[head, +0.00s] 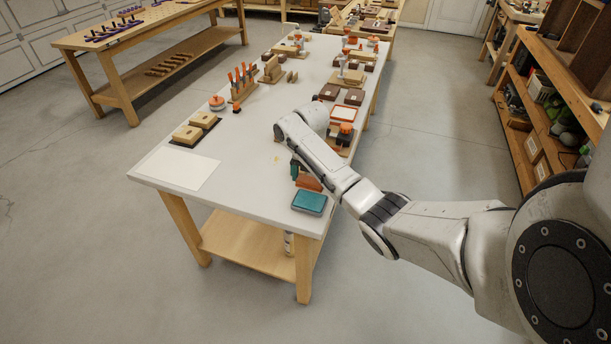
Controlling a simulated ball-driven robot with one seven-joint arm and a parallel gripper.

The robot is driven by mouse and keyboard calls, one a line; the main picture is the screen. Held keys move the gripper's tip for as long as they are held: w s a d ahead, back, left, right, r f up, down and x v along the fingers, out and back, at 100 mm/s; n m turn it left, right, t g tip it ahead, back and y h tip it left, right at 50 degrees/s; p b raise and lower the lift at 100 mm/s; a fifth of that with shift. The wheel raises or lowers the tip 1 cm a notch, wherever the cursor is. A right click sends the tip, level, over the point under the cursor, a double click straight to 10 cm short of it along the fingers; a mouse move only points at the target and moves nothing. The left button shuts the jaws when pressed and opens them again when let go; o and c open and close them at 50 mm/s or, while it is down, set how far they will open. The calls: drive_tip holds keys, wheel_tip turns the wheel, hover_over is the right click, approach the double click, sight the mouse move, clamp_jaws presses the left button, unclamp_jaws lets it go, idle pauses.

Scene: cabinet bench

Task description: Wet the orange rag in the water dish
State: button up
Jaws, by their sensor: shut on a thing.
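The orange rag (309,183) shows as a small orange-brown patch beside my forearm, near the right front of the white table (240,150). My gripper (297,174) is just left of it, low over the table and partly hidden by my arm. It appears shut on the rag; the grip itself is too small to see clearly. A teal, shallow rectangular dish (309,202), which looks like the water dish, sits at the table's front right corner, just nearer than the rag. I cannot tell whether the rag touches the table.
A white sheet (179,169) lies at the front left. Two wooden blocks on a dark mat (195,129) stand behind it. An orange-rimmed tray (343,114) and dark boxes (329,92) are beyond my arm. Orange-handled tools (242,79) stand in a rack. The front middle is clear.

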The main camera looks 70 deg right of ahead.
drive_tip(key=shift+f, duration=0.15)
drive_tip(key=b, duration=0.4)
hover_over(310, 200)
drive_tip(key=shift+d+f, duration=0.1)
drive_tip(key=shift+f, duration=2.65)
drive_tip(key=shift+f, duration=0.65)
wheel_tip(310, 200, up, 7)
drive_tip(key=p, duration=0.6)
drive_tip(key=shift+r, duration=0.1)
idle(0.4)
